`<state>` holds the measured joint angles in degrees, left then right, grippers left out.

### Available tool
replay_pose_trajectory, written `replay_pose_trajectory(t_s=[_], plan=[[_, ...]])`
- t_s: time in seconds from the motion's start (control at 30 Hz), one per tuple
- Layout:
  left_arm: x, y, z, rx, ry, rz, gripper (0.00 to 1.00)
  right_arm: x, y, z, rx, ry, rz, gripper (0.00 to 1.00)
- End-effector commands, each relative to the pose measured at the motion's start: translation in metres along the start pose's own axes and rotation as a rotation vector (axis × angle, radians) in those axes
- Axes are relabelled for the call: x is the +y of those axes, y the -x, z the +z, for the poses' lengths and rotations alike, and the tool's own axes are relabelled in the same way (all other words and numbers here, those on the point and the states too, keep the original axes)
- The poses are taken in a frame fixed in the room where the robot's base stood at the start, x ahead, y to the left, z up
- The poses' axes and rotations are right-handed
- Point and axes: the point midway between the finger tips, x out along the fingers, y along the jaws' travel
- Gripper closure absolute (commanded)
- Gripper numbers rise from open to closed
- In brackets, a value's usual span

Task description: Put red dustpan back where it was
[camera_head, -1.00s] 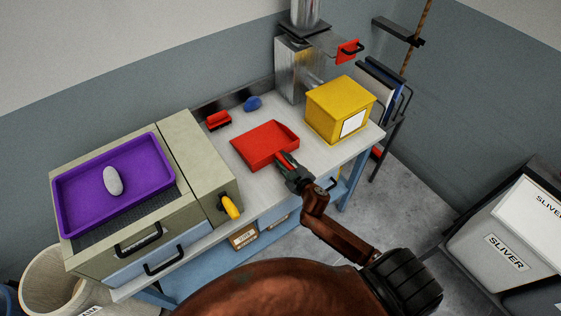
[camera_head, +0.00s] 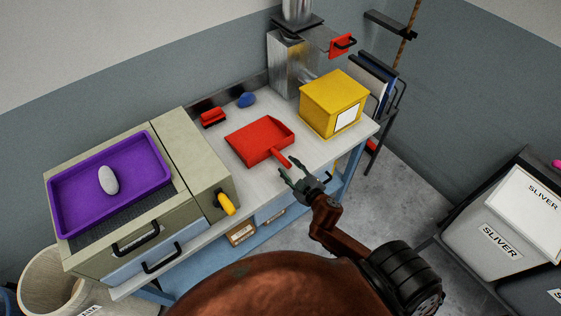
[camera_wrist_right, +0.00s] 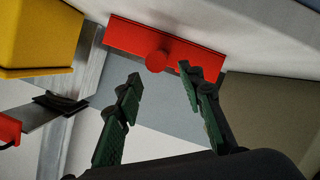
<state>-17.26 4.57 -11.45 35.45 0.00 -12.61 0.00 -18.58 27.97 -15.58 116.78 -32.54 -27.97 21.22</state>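The red dustpan (camera_head: 258,138) lies on the light workbench between the red brush and the yellow box, its short handle (camera_head: 281,157) pointing toward the bench's front edge. My right gripper (camera_head: 288,172) is open and empty just off the end of the handle, apart from it. In the right wrist view the dustpan (camera_wrist_right: 200,57) shows beyond the two spread green fingers (camera_wrist_right: 160,82), with the round handle end (camera_wrist_right: 157,61) facing the camera. My left gripper is not in view.
A yellow box (camera_head: 330,100) stands right of the dustpan. A red brush (camera_head: 213,117) and blue object (camera_head: 247,100) lie behind it. A beige machine (camera_head: 190,150) with a purple tray (camera_head: 150,205) stands left. Grey sliver bins (camera_head: 490,242) stand right.

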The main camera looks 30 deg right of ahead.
Motion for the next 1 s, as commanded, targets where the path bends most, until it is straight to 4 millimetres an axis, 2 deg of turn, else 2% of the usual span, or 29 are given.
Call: replay_pose_trajectory(t_s=[0.1, 0.23, 0.83, 0.93, 1.0], plan=[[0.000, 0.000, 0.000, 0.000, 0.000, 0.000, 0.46, 0.000, 0.017, 0.001, -0.001, -0.001, 0.000, 0.64], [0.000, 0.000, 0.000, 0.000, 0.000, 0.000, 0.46, 0.000, 0.025, 0.000, 0.000, -0.001, 0.001, 0.64], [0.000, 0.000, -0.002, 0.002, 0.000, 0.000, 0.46, 0.001, 0.027, 0.001, -0.004, -0.003, 0.003, 0.64], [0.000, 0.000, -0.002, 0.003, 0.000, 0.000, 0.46, 0.004, 0.032, 0.011, -0.050, -0.034, 0.016, 0.64], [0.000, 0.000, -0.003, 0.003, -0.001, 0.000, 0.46, 0.007, 0.040, 0.028, -0.127, -0.083, 0.031, 0.64]])
